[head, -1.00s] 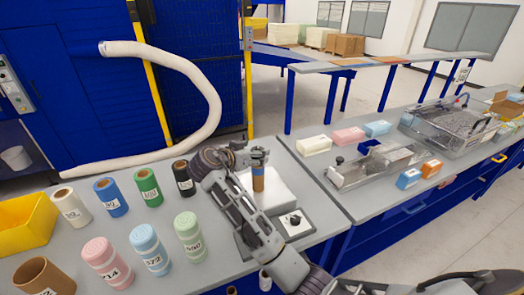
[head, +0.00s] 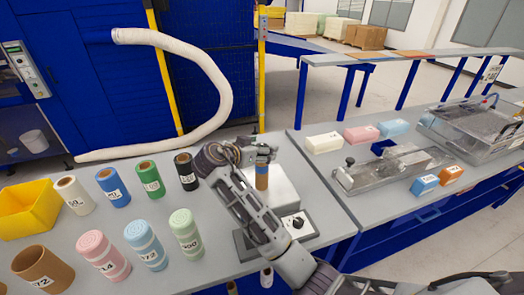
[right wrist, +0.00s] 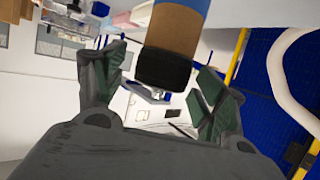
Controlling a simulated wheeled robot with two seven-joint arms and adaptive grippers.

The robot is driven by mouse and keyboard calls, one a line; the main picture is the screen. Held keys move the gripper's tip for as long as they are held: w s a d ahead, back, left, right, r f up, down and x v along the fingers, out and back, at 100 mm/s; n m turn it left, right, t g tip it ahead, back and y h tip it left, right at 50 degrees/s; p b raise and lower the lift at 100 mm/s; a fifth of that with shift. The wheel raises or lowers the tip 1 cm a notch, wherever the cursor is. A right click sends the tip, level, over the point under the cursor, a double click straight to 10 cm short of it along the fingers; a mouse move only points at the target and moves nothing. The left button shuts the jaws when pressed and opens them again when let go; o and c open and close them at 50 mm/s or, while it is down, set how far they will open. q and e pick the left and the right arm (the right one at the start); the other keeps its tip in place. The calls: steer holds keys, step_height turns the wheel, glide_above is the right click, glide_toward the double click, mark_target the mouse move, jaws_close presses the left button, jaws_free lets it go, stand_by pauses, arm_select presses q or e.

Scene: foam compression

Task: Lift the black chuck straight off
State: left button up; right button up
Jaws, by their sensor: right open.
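The black chuck (right wrist: 165,68) shows in the right wrist view as a dark cap on the end of a brown column (right wrist: 174,30) with a blue part beyond it. My right gripper (right wrist: 160,72) is open, with one finger on each side of the chuck and visible gaps to both. In the head view, my right gripper (head: 261,150) is at the top of the brown column (head: 262,181), which stands on a white block (head: 284,188). My left gripper is not in view.
Several labelled cylinders, including a black one (head: 186,172) and a green one (head: 186,234), stand left of my right arm. A yellow bin (head: 27,208) is at the far left. A dark knob (head: 297,222) sits in front of the white block.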

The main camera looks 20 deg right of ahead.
steer(key=shift+d, duration=0.1)
steer(key=shift+c, duration=0.2)
steer(key=shift+w+f, duration=0.1)
steer(key=shift+c, duration=1.2)
steer(key=c, duration=0.9)
step_height(320, 180, up, 8)
steer(key=shift+r+b, duration=0.2)
steer(key=shift+b, duration=0.55)
steer(key=shift+r, duration=0.9)
